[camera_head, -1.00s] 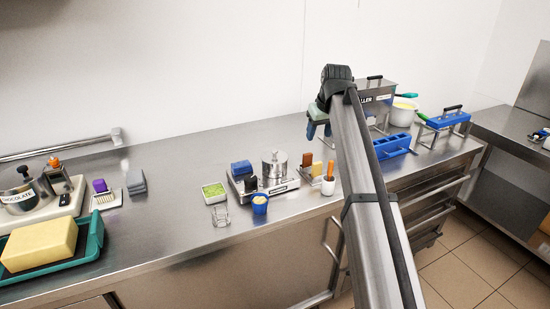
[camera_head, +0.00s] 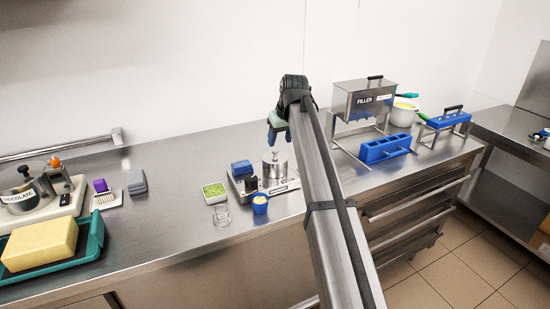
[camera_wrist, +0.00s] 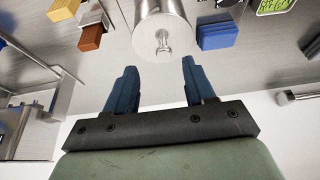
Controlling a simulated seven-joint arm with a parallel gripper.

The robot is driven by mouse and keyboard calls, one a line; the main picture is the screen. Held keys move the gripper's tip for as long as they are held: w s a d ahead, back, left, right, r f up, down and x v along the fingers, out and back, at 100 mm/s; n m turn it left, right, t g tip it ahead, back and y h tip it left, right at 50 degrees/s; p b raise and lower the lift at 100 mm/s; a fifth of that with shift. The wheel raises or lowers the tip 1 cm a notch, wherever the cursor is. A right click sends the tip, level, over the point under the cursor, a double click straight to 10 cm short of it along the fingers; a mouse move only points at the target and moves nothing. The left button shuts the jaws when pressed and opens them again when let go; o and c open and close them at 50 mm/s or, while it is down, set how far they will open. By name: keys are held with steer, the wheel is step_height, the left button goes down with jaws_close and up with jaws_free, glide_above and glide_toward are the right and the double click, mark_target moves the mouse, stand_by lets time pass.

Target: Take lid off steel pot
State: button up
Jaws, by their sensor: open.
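A blue block (camera_head: 241,168) and a dark block stand close left of the pot. The filler (camera_head: 362,100) and a blue mould (camera_head: 385,149) stand at right.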

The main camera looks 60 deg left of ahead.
mark_target(275, 150)
steer(key=shift+s+a+x, duration=0.1)
steer(key=shift+s+x, duration=0.05)
steer(key=shift+x, duration=1.3)
steer(key=shift+s+a+x, duration=0.1)
steer(key=shift+x, duration=1.35)
steer(key=shift+r, duration=0.1)
steer(key=shift+c, duration=0.5)
jaws_close()
